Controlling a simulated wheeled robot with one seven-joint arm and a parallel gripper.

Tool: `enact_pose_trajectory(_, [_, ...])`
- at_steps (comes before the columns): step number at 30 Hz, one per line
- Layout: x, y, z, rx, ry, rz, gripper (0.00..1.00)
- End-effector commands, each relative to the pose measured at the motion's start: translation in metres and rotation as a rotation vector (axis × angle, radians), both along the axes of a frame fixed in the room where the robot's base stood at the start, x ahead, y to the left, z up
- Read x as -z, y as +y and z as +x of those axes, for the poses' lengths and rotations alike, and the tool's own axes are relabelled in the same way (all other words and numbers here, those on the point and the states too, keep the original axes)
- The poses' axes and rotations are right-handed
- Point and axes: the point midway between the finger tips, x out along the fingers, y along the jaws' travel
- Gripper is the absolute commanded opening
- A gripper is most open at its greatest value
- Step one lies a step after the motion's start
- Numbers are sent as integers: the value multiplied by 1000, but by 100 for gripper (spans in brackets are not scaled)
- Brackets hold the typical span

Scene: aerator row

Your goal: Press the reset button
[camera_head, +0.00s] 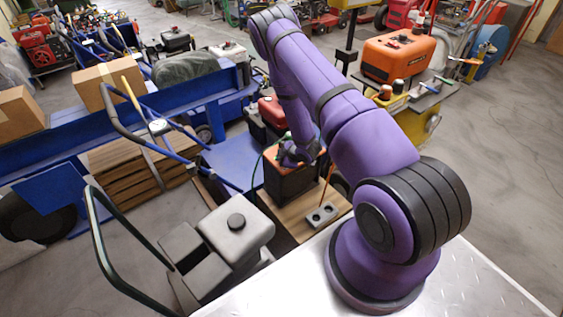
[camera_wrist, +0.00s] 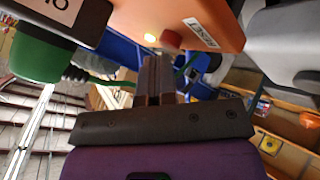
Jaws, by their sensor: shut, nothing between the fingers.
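In the wrist view an orange panel (camera_wrist: 215,15) carries a small white label (camera_wrist: 201,32) that seems to read RESET.
A green plug with a cable (camera_wrist: 45,58) is close on the left in the wrist view. A double socket block (camera_head: 320,214) lies on the wooden surface before the box.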

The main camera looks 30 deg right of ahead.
Motion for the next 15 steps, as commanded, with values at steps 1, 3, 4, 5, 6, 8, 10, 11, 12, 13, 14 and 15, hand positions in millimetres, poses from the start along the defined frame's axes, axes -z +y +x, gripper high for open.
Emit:
enact_pose_trajectory(1, [-2,0,0,0,0,0,0])
enact_pose_trajectory(3, [-5,0,0,0,0,0,0])
enact_pose_trajectory(4, [-6,0,0,1,-1,0,0])
enact_pose_trajectory(5, [-8,0,0,0,-1,0,0])
enact_pose_trajectory(6, [-10,0,0,0,-1,0,0])
enact_pose_trajectory(8, [-13,0,0,0,-1,0,0])
enact_pose_trajectory(10, [-15,0,0,0,0,0,0])
enact_pose_trajectory(11, [-16,0,0,0,0,0,0])
enact_pose_trajectory(12, [-16,0,0,0,0,0,0])
enact_pose_trajectory(13, [-16,0,0,0,0,0,0])
enact_pose_trajectory(14, [-16,0,0,0,0,0,0])
enact_pose_trajectory(15, [-16,0,0,0,0,0,0])
